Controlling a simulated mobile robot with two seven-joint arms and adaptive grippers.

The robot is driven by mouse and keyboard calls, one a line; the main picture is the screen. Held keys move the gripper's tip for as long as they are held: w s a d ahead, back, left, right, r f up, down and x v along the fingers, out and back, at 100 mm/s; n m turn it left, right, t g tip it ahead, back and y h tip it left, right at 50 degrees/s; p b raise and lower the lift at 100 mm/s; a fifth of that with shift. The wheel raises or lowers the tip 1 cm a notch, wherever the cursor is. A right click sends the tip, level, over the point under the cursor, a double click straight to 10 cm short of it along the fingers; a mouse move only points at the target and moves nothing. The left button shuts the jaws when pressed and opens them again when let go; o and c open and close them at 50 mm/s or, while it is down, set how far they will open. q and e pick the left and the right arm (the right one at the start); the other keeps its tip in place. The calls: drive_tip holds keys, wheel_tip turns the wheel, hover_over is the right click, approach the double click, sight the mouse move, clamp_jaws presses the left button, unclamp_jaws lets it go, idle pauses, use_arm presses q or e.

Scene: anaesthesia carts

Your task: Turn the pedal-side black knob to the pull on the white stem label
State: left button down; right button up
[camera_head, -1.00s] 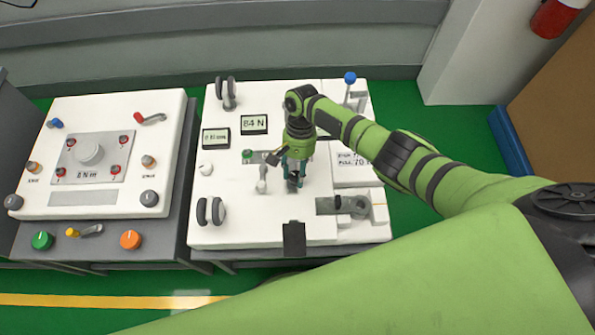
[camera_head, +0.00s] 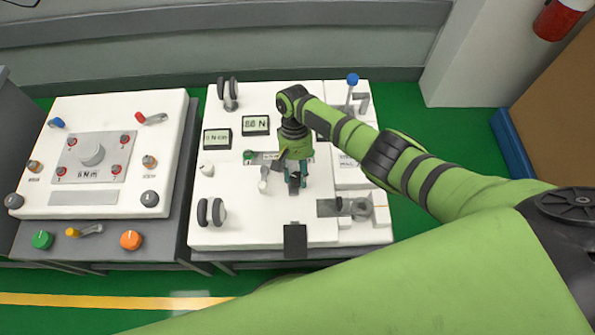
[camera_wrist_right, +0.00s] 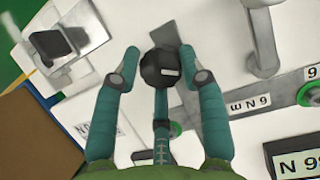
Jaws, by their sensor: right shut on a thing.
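The black knob (camera_wrist_right: 158,68), with a small white mark on its face, is between the two fingers of my right gripper (camera_wrist_right: 160,62) in the wrist view. In the head view this right gripper (camera_head: 296,184) points down onto the white panel, above the black pedal (camera_head: 295,240), and is shut on the knob, which it mostly hides. The white stem label (camera_head: 347,160) is partly covered by my arm; in the wrist view the label (camera_wrist_right: 92,130) is partly hidden by a finger. The readout (camera_head: 256,125) appears to show 86 N. My left gripper is not in view.
A second readout (camera_head: 217,139) is to the left. A grey lever (camera_head: 264,180) stands close left of the gripper. A blue-tipped lever (camera_head: 352,80) is at the back right, and a grey clamp-like fitting (camera_head: 358,208) is at the front right. Another cart (camera_head: 100,110) stands left.

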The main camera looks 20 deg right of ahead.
drive_tip(key=o, duration=1.1)
drive_tip(key=shift+s+a, duration=0.25)
drive_tip(key=shift+a, duration=0.1)
drive_tip(key=shift+r, duration=0.15)
drive_tip(key=shift+w+d, duration=0.1)
drive_tip(key=shift+d, duration=0.05)
drive_tip(key=v, duration=1.2)
